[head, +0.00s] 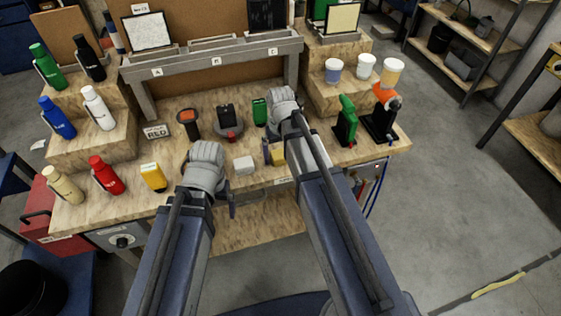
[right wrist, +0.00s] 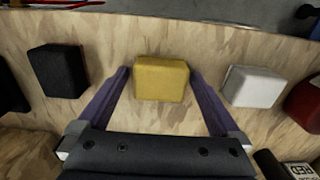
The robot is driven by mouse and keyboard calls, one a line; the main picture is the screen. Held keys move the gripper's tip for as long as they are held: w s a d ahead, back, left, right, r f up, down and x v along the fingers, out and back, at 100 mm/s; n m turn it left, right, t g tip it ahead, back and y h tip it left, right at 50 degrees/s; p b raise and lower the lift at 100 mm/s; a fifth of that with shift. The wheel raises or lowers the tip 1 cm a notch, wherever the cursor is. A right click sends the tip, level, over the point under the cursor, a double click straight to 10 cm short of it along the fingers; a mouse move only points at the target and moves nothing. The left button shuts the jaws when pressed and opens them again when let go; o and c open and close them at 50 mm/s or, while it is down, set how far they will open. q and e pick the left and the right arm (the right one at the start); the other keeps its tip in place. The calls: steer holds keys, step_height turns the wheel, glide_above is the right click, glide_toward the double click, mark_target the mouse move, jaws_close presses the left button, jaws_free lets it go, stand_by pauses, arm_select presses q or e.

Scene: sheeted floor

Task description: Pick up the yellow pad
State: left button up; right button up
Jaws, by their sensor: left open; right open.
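The yellow pad (right wrist: 161,78) is a small block on the wooden bench top. It lies between the two spread fingers of my right gripper (right wrist: 162,85), with a small gap visible on each side. In the head view the yellow pad (head: 278,157) is partly covered by my right arm, and the right gripper (head: 270,150) is mostly hidden there. My left gripper (head: 231,203) is low at the bench's front edge, away from the pad, and mostly hidden behind its own arm. It holds nothing that I can see.
A white block (right wrist: 255,86) and a black block (right wrist: 59,71) flank the pad. A yellow container (head: 153,176) and a red bottle (head: 106,175) stand further left. A green tool (head: 346,121) and an orange-black tool (head: 382,113) stand to the right. A grey rack (head: 213,59) spans the back.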

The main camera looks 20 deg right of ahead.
mark_target(280, 153)
steer(key=shift+r, duration=0.1)
steer(key=c, duration=1.3)
step_height(280, 153, up, 10)
steer(key=p, duration=1)
steer(key=o, duration=0.9)
steer(key=shift+c, duration=0.2)
steer(key=c, duration=0.7)
